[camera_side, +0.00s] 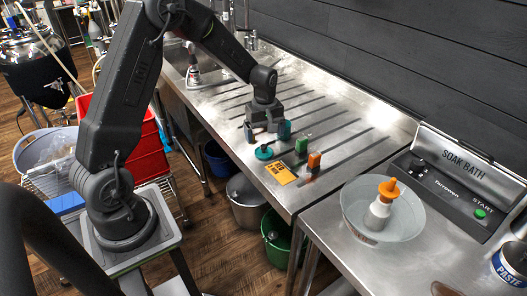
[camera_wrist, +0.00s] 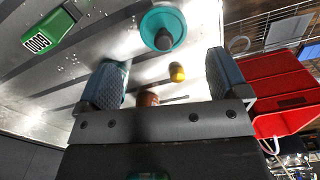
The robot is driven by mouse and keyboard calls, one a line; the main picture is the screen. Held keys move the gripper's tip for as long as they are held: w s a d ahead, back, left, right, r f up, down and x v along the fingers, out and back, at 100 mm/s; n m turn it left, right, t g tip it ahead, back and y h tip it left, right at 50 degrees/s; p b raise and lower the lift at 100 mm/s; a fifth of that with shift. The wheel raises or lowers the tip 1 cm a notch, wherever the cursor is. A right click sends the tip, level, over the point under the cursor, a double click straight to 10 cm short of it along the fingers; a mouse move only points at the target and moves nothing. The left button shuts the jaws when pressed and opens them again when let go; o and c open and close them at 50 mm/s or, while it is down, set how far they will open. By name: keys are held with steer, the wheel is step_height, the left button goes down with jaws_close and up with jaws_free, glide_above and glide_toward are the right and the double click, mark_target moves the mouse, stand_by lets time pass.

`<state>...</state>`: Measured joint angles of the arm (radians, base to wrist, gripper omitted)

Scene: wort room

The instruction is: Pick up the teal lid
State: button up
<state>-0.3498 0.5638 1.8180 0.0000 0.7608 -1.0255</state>
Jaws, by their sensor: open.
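The teal lid (camera_side: 264,153) is a round disc with a dark knob, lying on the ribbed steel drainboard near its front edge. In the wrist view the teal lid (camera_wrist: 150,20) is at the top, beyond the fingertips, with its knob facing the camera. My gripper (camera_side: 265,126) is above the drainboard, a little behind the lid. In the wrist view my gripper (camera_wrist: 167,80) is open, its two blue-grey pads wide apart, and does not touch the lid. Yellow (camera_wrist: 177,72) and orange-brown (camera_wrist: 148,99) tops show between the fingers.
A green item (camera_side: 301,146), an orange item (camera_side: 314,161) and a yellow card (camera_side: 280,173) are right of the lid. A teal item (camera_side: 284,130) stands close beside my gripper. A bowl (camera_side: 352,212) with an orange-topped bottle (camera_side: 379,212) is farther right. The drainboard behind is clear.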

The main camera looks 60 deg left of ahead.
mark_target(263, 146)
steer(key=shift+s+f, duration=0.15)
steer(key=shift+f, duration=1.25)
steer(key=shift+s+f, duration=0.1)
steer(key=shift+f, duration=1.25)
steer(key=c, duration=1)
steer(key=shift+r, duration=0.1)
